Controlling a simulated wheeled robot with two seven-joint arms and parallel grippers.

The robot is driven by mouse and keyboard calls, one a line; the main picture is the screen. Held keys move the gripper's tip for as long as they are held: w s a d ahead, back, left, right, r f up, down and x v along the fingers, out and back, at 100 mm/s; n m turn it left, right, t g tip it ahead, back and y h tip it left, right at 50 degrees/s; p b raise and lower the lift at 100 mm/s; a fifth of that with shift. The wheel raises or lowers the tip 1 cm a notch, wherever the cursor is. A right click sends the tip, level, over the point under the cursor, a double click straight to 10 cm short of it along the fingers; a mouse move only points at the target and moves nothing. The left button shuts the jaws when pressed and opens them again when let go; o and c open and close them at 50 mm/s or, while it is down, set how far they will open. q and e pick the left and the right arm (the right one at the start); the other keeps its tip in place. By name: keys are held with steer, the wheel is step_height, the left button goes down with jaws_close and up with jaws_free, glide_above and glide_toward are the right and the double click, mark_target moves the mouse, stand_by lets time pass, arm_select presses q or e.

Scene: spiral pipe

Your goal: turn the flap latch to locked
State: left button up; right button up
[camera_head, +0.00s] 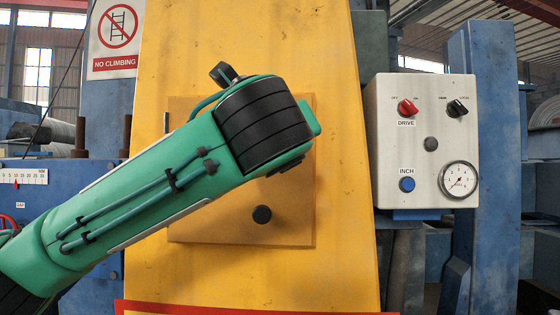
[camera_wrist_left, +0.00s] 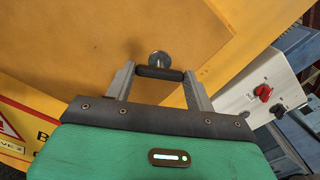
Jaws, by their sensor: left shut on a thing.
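The flap latch shows in the left wrist view as a dark bar (camera_wrist_left: 160,73) with a round metal piece (camera_wrist_left: 159,58) just beyond it. My left gripper (camera_wrist_left: 160,78) has a finger at each end of the bar and is shut on it. In the head view my green left arm comes in from the left, and its wrist covers the latch and my fingertips. Behind it is the square yellow flap (camera_head: 290,225) with a dark round knob (camera_head: 262,214) low on it. I cannot read the latch's angle or any lock marking. My right gripper is not in view.
The flap sits on a tall yellow panel (camera_head: 340,100). To the right is a white control box (camera_head: 420,140) with a red DRIVE switch (camera_head: 407,107), a black switch (camera_head: 457,108), a blue INCH button (camera_head: 407,184) and a gauge (camera_head: 458,179). A NO CLIMBING sign (camera_head: 116,38) is upper left.

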arm_select(q)
steer(key=shift+f+n+b, duration=0.1)
steer(key=shift+n+b, duration=4.45)
steer(key=shift+n, duration=1.45)
steer(key=o, duration=1)
steer(key=shift+a, duration=0.1)
